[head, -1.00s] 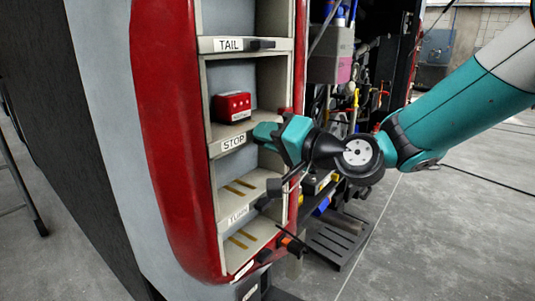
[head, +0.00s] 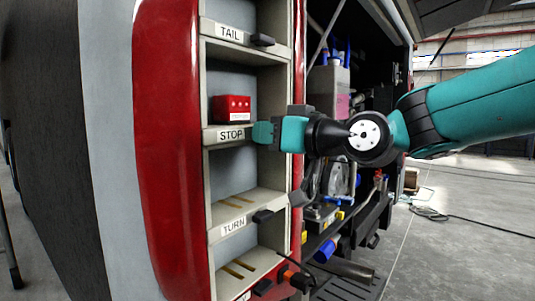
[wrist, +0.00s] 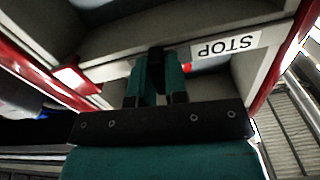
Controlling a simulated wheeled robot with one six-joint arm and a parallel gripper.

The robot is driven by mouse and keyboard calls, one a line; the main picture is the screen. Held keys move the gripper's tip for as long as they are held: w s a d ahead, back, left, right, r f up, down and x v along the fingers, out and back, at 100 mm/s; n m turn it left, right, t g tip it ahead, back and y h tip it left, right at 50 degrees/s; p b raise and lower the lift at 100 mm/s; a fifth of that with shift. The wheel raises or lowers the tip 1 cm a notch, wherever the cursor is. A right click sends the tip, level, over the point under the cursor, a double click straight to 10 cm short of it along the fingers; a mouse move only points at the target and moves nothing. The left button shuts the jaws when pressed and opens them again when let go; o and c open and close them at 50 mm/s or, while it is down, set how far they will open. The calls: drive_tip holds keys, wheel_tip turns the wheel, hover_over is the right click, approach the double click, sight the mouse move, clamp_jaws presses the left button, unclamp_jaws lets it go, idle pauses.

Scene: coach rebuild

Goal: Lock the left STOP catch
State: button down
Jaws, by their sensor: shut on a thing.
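The STOP shelf edge bears a white STOP label (head: 231,135), which also shows upside down in the wrist view (wrist: 226,46). The black STOP catch (wrist: 156,66) sits on that edge beside the label. My gripper (head: 264,132) is at the right end of the edge, and its teal fingers (wrist: 157,80) are shut on the catch, one on each side. In the head view my gripper hides the catch, so I cannot tell which way it is turned.
A red box (head: 232,109) stands on the STOP shelf. A black catch (head: 263,40) is by the TAIL label above, and another (head: 263,216) by the TURN label below. The red panel (head: 168,150) curves along the left. An open equipment bay (head: 345,180) lies to the right.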

drive_tip(key=shift+f+n+b, duration=0.1)
drive_tip(key=shift+n+b, duration=0.4)
drive_tip(key=shift+b, duration=0.1)
drive_tip(key=c, duration=1.1)
unclamp_jaws()
drive_tip(key=shift+c, duration=0.2)
drive_tip(key=b+v, duration=0.2)
drive_tip(key=v, duration=1.5)
drive_tip(key=shift+s, duration=0.2)
drive_tip(key=shift+d, duration=0.1)
